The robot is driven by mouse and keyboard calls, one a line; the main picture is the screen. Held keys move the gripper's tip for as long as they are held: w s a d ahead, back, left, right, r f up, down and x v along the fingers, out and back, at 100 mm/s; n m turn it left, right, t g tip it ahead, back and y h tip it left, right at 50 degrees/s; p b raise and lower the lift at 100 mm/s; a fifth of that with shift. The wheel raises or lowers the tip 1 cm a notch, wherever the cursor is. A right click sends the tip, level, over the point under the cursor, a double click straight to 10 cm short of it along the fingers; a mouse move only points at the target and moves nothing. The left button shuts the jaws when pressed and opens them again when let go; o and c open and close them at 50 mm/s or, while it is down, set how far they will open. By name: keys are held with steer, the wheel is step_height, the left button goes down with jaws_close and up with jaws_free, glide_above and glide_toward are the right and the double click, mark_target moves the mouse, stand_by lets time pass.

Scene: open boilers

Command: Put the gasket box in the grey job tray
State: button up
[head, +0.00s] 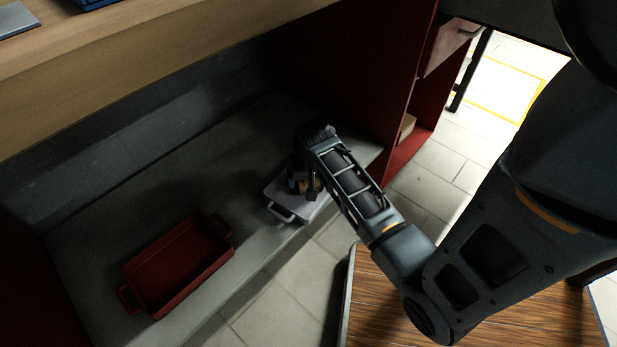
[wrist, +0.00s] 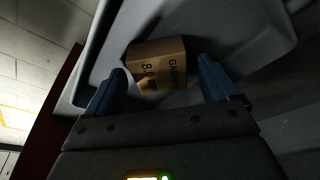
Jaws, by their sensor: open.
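The gasket box (wrist: 158,64), a small brown carton with dark print, sits inside the grey job tray (wrist: 100,60) in the wrist view. My gripper (wrist: 162,82) is open, with one blue finger on each side of the box's near end. The left finger is very close to the box; whether it touches, I cannot tell. A gap shows at the right finger. In the head view the grey tray (head: 285,214) is on the grey shelf, with my gripper (head: 307,190) reaching down over it. The box (head: 301,183) is mostly hidden there by my gripper.
A red tray (head: 157,309) with handles stands on the same shelf (head: 110,215) to the left. A dark red upright panel (head: 345,70) is behind and right of the grey tray. A wooden worktop (head: 120,45) overhangs the shelf. Bare shelf lies between the trays.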

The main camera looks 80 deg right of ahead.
steer(key=p+v, duration=0.5)
steer(key=v, duration=0.7)
steer(key=s+a+r+n+t+h, duration=0.1)
steer(key=s+a+r+n+t, duration=0.15)
steer(key=a+n+t, duration=0.95)
steer(key=s+a+r+t+y, duration=0.1)
steer(key=s+a+r+y, duration=0.1)
steer(key=a+r, duration=0.6)
steer(key=s+a+r+n+y, duration=0.1)
steer(key=s+a+r, duration=0.3)
steer(key=a+r, duration=0.4)
steer(key=shift+s+a+r+n+t+y, duration=0.2)
steer(key=shift+a+r+n+t+y, duration=0.15)
steer(key=shift+a+y, duration=0.2)
steer(key=shift+f, duration=0.1)
